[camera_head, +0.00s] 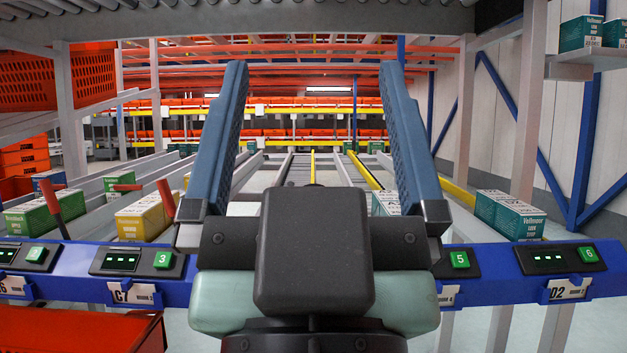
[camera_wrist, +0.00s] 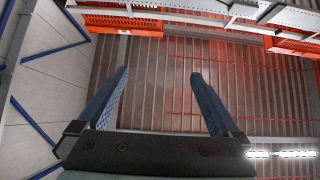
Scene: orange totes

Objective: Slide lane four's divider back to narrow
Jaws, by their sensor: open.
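My gripper (camera_head: 312,68) stands upright in the middle of the head view, its two blue fingers wide apart with nothing between them. It also shows in the wrist view (camera_wrist: 160,74), open against the ceiling. Behind it, long lanes run away from me. A yellow rail (camera_head: 365,172) shows between the fingers, and a second yellow rail (camera_head: 458,192) shows right of the right finger. I cannot tell which is lane four's divider. Number plates 3 (camera_head: 163,259) and 5 (camera_head: 460,259) show on the blue front beam (camera_head: 75,262). The beam between them, with any plate 4, is hidden by my gripper.
A yellow carton (camera_head: 140,218) and green carton (camera_head: 32,219) stand in left lanes, near red levers (camera_head: 166,197). Teal cartons (camera_head: 510,214) stand right; a partly hidden carton (camera_head: 384,203) is behind the right finger. An orange tote (camera_head: 85,335) is lower left. A roller shelf (camera_head: 250,18) hangs overhead.

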